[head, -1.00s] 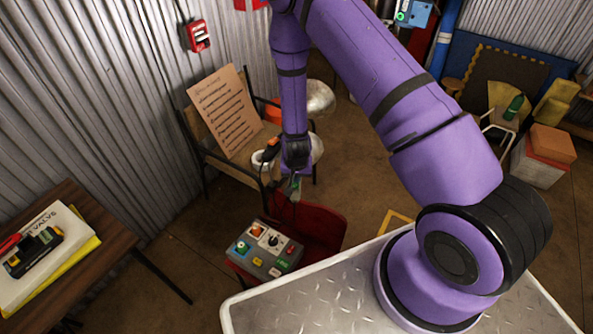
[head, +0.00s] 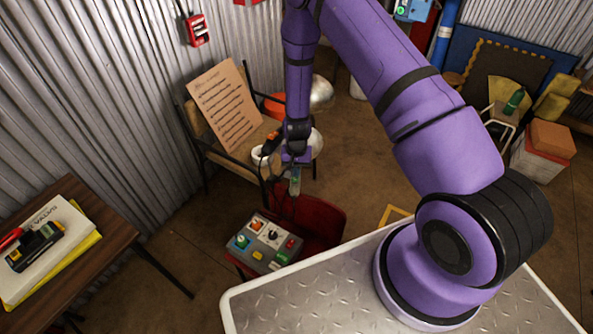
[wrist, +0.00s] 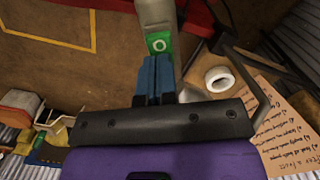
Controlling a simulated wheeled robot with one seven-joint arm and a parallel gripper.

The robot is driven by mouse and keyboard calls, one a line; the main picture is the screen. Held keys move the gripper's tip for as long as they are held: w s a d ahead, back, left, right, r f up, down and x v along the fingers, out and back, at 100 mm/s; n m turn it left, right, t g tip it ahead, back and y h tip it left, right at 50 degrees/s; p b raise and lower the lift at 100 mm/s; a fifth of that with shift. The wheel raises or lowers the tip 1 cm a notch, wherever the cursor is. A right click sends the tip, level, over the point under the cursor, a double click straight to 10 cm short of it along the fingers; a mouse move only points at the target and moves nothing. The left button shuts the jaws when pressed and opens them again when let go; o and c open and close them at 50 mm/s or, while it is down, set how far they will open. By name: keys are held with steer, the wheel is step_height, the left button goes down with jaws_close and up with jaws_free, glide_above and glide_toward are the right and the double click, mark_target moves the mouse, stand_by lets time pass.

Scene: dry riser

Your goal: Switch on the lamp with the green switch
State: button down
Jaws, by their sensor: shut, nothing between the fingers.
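A green switch (wrist: 158,44) with a white ring mark sits on a pale grey bar (wrist: 155,14) in the wrist view. My gripper (wrist: 153,68) has its blue fingers pressed together, with their tips right below the switch in that view; I cannot tell whether they touch it. In the head view, my gripper (head: 295,166) hangs in front of the red chair, and the pale bar with a green patch (head: 295,182) shows just below it. A silver dome (head: 321,93) stands behind my forearm; I cannot tell whether it belongs to the lamp.
A grey control box (head: 262,244) with several coloured buttons and a knob rests on the red chair (head: 322,222). A wooden chair (head: 205,150) holds a printed sheet (head: 224,108) and a white roll (head: 262,157). A brown table (head: 120,237) stands at left.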

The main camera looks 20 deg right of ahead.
steer(key=shift+s+f+g, duration=0.2)
steer(key=shift+f+g, duration=0.15)
steer(key=shift+g, duration=0.05)
steer(key=shift+s+a, duration=0.1)
steer(key=shift+s, duration=0.05)
steer(key=shift+s+a, duration=0.4)
steer(key=shift+s, duration=0.4)
steer(key=shift+r, duration=0.15)
step_height(320, 180, up, 11)
steer(key=w+d, duration=0.1)
steer(key=w, duration=0.1)
steer(key=shift+w, duration=0.3)
steer(key=shift+r, duration=0.15)
